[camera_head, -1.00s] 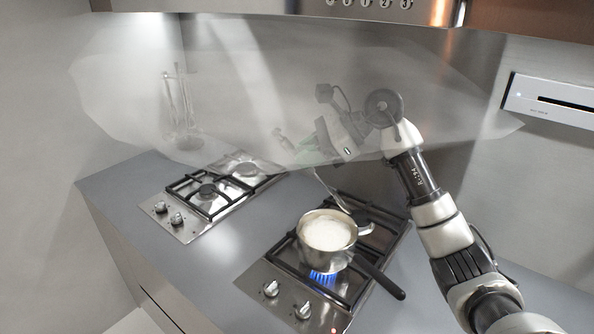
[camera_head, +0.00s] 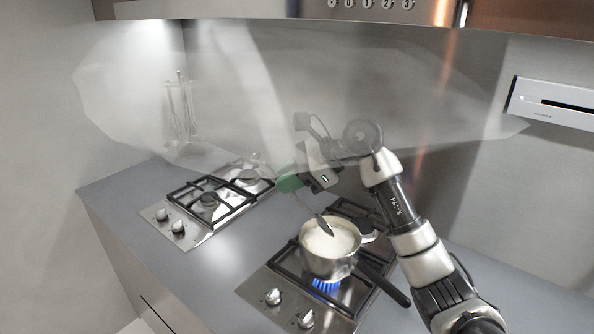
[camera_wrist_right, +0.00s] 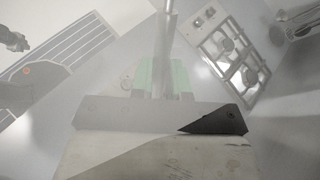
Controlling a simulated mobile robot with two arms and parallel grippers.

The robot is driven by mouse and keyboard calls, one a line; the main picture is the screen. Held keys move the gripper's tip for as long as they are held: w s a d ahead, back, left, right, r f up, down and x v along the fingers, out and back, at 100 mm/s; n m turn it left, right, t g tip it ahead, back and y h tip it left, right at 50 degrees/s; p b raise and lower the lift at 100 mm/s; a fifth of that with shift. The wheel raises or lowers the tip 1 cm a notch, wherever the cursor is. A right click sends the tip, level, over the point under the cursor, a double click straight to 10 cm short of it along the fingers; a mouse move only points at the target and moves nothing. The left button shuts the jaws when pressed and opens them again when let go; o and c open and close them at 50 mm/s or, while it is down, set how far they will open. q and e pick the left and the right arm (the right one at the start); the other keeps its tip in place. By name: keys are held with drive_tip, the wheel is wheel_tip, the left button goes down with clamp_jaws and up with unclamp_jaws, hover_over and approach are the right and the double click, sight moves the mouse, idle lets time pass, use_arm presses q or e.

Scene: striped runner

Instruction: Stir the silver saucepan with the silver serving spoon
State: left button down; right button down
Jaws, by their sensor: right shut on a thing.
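The silver saucepan (camera_head: 327,262) stands on the right hob over a lit blue flame, its dark handle pointing to the lower right. It holds a pale, whitish content. My right gripper (camera_head: 289,182), with green fingertips, is shut on the silver serving spoon (camera_head: 309,208) above and left of the pan. The spoon slants down to the right, and its bowl end is at the pan's opening. Whether it touches the content is hard to tell. In the right wrist view the spoon's handle (camera_wrist_right: 168,30) rises from between the green fingers. My left gripper is not in view.
The left hob (camera_head: 208,200) is empty. A rack of hanging utensils (camera_head: 181,108) stands at the back left, seen through a hazy transparent sheet (camera_head: 230,70). A range hood (camera_head: 300,10) hangs above. Grey counter (camera_head: 235,248) lies clear between the hobs.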

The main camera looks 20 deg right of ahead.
drive_tip(key=shift+a+f+b, duration=0.25)
drive_tip(key=shift+f+b, duration=0.1)
drive_tip(key=shift+f, duration=0.3)
drive_tip(key=shift+a+f+b, duration=0.2)
drive_tip(key=shift+f+b, duration=0.15)
drive_tip(key=shift+f, duration=0.25)
drive_tip(key=d+f+b, duration=0.5)
drive_tip(key=f+b, duration=0.2)
drive_tip(key=shift+d+f, duration=0.15)
drive_tip(key=shift+d, duration=0.2)
drive_tip(key=shift+w, duration=0.1)
